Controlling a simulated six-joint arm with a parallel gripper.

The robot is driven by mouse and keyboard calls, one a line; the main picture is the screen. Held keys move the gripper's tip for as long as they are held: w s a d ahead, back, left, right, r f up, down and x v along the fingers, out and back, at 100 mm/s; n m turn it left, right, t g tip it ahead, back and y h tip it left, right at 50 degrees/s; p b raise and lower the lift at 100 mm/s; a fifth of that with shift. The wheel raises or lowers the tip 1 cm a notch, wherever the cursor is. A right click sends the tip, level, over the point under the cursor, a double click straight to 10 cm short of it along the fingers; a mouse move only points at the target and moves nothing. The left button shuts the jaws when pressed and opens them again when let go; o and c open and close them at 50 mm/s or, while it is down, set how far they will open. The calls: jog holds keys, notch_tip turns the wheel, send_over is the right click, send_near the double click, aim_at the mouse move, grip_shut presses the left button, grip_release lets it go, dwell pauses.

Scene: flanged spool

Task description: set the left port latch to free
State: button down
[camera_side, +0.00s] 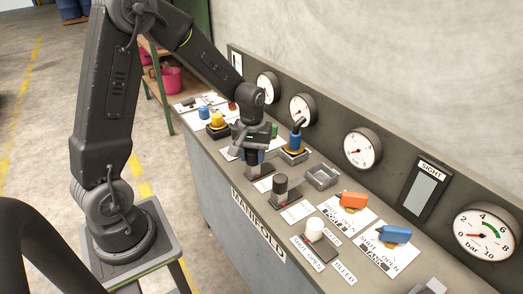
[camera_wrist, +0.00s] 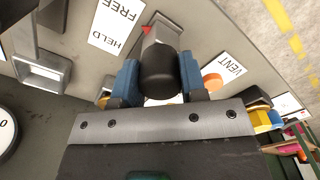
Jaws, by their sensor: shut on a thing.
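A latch with a dark round knob (camera_wrist: 157,75) and a flat grey arm (camera_wrist: 160,35) shows in the wrist view. A small red mark (camera_wrist: 147,29) is on the latch's edge, beside a white label (camera_wrist: 116,24) reading FREE and HELD. I cannot tell for certain which word the mark points to. My gripper (camera_wrist: 160,78) has its blue fingers shut on both sides of the knob. In the side view my gripper (camera_side: 252,168) is down at the panel, hiding most of this latch. A similar dark knob (camera_side: 280,185) stands to its right, apart from the gripper.
A grey open-topped holder (camera_side: 322,177) and a lever with a blue grip (camera_side: 297,142) stand close behind. A yellow knob (camera_side: 217,119) is to the left. Gauges line the back.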

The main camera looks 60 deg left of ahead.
jog(key=shift+s, duration=0.25)
jog(key=c, duration=0.7)
grip_release()
notch_tip(320, 180, up, 14)
jog(key=shift+f, duration=0.1)
jog(key=s+d+r+m+t, duration=0.1)
jog(key=s+d+m+t, duration=0.1)
jog(key=s, duration=0.3)
jog(key=s+d+r+m+t, duration=0.1)
jog(key=s+d+r+m, duration=0.1)
jog(key=s+d+m, duration=0.2)
jog(key=s+d+r+m+t, duration=0.1)
jog(key=s+d+m+t, duration=0.1)
jog(key=s+d, duration=0.3)
jog(key=shift+s+r+m+t, duration=0.15)
jog(key=shift+s+m+t, duration=0.15)
jog(key=shift+s+m, duration=0.35)
